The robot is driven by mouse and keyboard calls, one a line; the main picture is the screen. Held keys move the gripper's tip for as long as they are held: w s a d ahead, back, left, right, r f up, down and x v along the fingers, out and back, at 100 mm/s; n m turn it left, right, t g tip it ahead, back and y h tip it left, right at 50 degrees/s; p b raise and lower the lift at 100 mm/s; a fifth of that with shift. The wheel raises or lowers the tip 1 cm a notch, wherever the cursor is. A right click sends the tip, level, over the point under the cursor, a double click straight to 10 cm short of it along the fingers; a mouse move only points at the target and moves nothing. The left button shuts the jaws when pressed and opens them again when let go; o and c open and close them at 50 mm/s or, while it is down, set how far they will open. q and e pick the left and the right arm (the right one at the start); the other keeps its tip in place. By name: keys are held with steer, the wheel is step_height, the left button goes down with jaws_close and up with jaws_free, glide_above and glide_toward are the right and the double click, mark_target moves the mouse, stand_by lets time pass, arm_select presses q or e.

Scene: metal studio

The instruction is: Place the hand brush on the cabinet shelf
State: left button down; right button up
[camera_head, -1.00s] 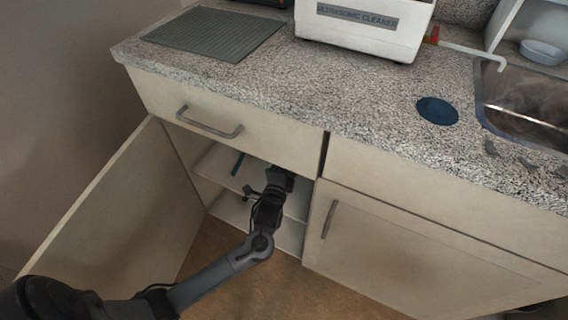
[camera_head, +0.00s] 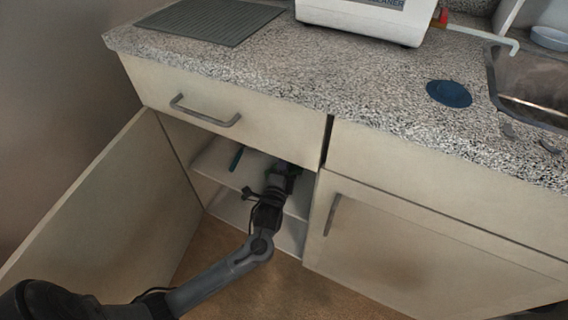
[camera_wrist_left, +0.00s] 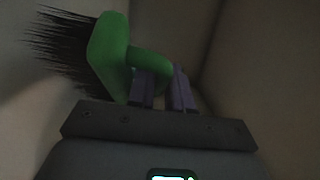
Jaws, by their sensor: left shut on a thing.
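The hand brush (camera_wrist_left: 108,55) shows in the left wrist view, with a green body and dark bristles pointing left. Its green handle lies between the purple fingers of my left gripper (camera_wrist_left: 164,85), which is shut on it. In the head view my left gripper (camera_head: 286,172) reaches through the open cabinet front, at the right part of the opening near the upper shelf. The cabinet shelf (camera_head: 213,165) is pale. I cannot tell whether the brush touches it. My right gripper is not in view.
A thin teal item (camera_head: 237,158) is on the shelf, left of my gripper. The open cabinet door (camera_head: 100,210) stands at the left. A closed drawer (camera_head: 255,125) is above, and a closed door (camera_head: 420,250) is at the right.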

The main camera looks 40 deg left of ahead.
arm_select(q)
steer(key=shift+f, duration=0.5)
steer(key=c, duration=1)
jaws_free()
steer(key=shift+o, duration=0.2)
steer(key=shift+f, duration=0.1)
steer(key=shift+f, duration=0.15)
